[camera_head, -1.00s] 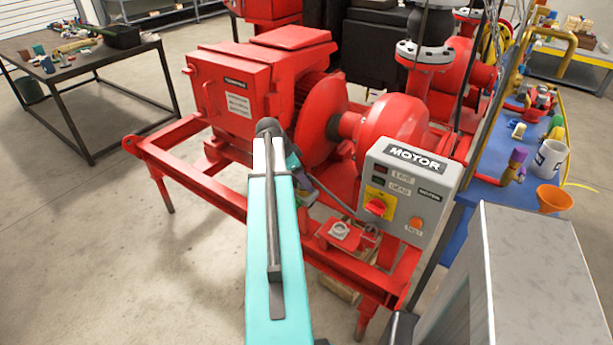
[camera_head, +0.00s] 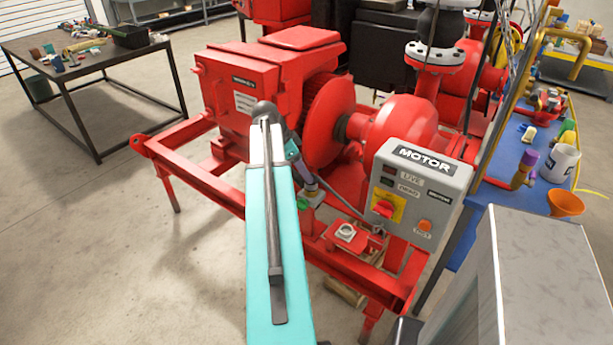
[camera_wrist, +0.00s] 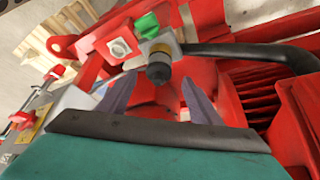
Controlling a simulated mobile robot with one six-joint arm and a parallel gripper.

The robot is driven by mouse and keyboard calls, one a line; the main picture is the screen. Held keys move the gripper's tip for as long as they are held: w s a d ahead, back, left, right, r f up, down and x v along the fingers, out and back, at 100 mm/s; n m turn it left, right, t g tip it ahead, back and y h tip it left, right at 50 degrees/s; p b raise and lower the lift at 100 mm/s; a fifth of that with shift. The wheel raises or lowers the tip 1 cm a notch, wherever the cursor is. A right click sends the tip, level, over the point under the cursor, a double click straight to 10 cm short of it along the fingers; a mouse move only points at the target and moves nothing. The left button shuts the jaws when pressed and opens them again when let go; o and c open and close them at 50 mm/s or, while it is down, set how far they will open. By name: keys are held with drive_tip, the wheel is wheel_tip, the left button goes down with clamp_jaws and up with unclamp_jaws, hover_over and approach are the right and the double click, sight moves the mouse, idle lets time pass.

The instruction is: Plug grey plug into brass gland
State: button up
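My gripper (camera_wrist: 159,80) is open in the wrist view, with a purple-grey finger on each side. A dark grey cylinder with a rounded end (camera_wrist: 158,70) stands near the fingertips, between their lines, with gaps on both sides. It looks like the grey plug. Behind it is a yellowish metal piece (camera_wrist: 162,44), perhaps the brass gland; I cannot tell whether the two are joined. A green block (camera_wrist: 147,25) sits beside it. In the head view my gripper (camera_head: 311,188) is low by the red frame, and the plug is too small to make out.
A thick black cable (camera_wrist: 245,51) runs right from the metal piece. A pale square with a round opening (camera_wrist: 121,48) sits on the red frame. The grey MOTOR box (camera_head: 420,190) stands right of my gripper. The red pump (camera_head: 395,140) is behind. Open floor lies left.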

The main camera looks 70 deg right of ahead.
drive_tip(key=b+v, duration=0.1)
drive_tip(key=v, duration=0.6)
drive_tip(key=shift+r, duration=0.4)
drive_tip(key=shift+w+a, duration=0.15)
idle(0.5)
drive_tip(key=w+a+f+n+g, duration=0.1)
drive_tip(key=w+a+f+n, duration=0.2)
drive_tip(key=w+a+f, duration=0.6)
drive_tip(key=w+a+f+n, duration=0.3)
drive_tip(key=w+a+f, duration=0.4)
drive_tip(key=a+f, duration=0.45)
drive_tip(key=a+f+n+y, duration=0.1)
drive_tip(key=a+f+n, duration=0.4)
drive_tip(key=a+f, duration=1.05)
drive_tip(key=s+a+f+n+y, duration=0.1)
drive_tip(key=s+a+f+n, duration=0.7)
drive_tip(key=a, duration=0.4)
drive_tip(key=s+a+f+n+y, duration=0.1)
drive_tip(key=s+a+f+n, duration=0.6)
drive_tip(key=a, duration=0.6)
drive_tip(key=shift+s+f+n+g, duration=0.35)
drive_tip(key=shift+s+n+g, duration=0.05)
drive_tip(key=shift+s+n, duration=0.65)
